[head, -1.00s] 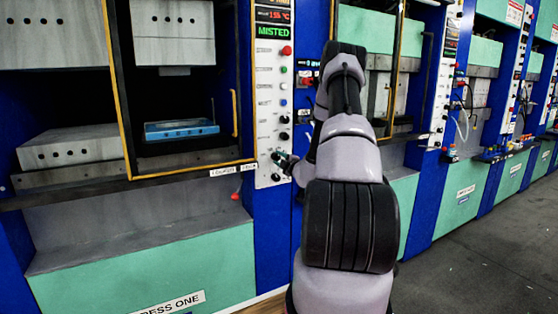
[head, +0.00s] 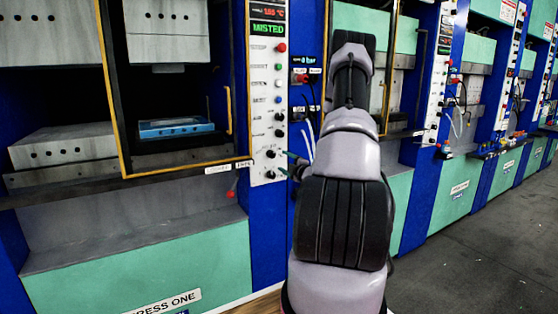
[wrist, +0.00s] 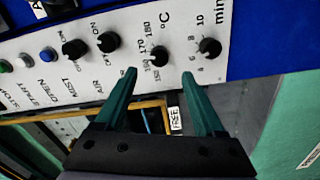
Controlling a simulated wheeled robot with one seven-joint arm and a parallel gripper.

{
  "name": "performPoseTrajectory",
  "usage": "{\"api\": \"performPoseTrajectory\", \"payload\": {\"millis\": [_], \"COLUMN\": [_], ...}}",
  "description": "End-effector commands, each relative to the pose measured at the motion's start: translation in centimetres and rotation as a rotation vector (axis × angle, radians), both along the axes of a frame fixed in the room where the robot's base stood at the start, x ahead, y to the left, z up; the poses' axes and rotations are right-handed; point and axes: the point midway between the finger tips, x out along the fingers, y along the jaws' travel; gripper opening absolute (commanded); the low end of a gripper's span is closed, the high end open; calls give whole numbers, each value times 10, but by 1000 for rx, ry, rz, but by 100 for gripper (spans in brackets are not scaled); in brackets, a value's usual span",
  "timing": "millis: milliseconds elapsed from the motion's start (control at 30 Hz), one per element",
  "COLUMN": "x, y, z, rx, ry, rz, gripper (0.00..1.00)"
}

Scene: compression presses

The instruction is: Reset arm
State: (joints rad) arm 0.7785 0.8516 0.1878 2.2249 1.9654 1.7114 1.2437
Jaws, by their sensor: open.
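My arm rises in the middle of the head view, and its gripper (head: 287,163) is beside the lower right edge of the press-one control panel (head: 268,95). In the wrist view my gripper (wrist: 159,74) has its two green fingers spread apart with nothing between them. The fingers point at the panel's lower part. The °C knob (wrist: 159,56) appears just beyond the gap between the fingertips. The minutes knob (wrist: 209,47) lies past the right fingertip. I cannot tell from the frames whether a fingertip touches the panel.
Press one's framed guard (head: 118,90) is left of the panel, with a blue mould (head: 175,127) inside. A red-tipped lever (head: 232,188) sticks out below. More presses line the right side. Grey floor (head: 460,255) at right is clear.

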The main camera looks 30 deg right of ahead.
Motion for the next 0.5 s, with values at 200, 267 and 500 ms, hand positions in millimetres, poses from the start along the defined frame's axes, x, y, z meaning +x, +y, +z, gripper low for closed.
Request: {"api": "performPoseTrajectory", "payload": {"millis": [200, 267, 500], "x": [-19, -20, -20], "y": [0, 0, 0], "z": [0, 0, 0], "rx": [0, 0, 0], "ry": [0, 0, 0], "rz": [0, 0, 0], "gripper": [71, 71, 71]}}
